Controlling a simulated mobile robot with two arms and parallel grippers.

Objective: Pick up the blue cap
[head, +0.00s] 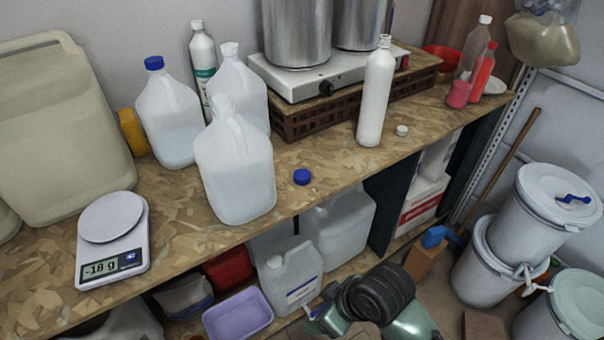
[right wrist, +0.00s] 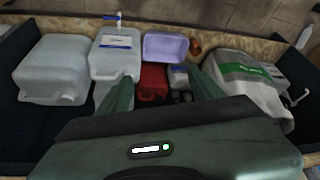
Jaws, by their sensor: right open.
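The loose blue cap (head: 302,177) lies on the chipboard worktop (head: 330,165), close to its front edge and right of the front white jug (head: 235,170). Another blue cap (head: 154,62) is on the jug at the back left. My right gripper (head: 330,318) is low in front of the bench, below the worktop and well apart from the loose cap. In the right wrist view its two dark green fingers (right wrist: 160,88) are spread with nothing held between them. The loose cap does not show in that view. My left gripper is not in view.
A scale (head: 112,240) reading -18 g stands left. A white bottle (head: 375,95) and small white cap (head: 402,130) are right of the loose cap. The lower shelf holds jugs, a red bin (right wrist: 152,80) and a purple tub (right wrist: 165,47). White buckets (head: 555,210) stand right.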

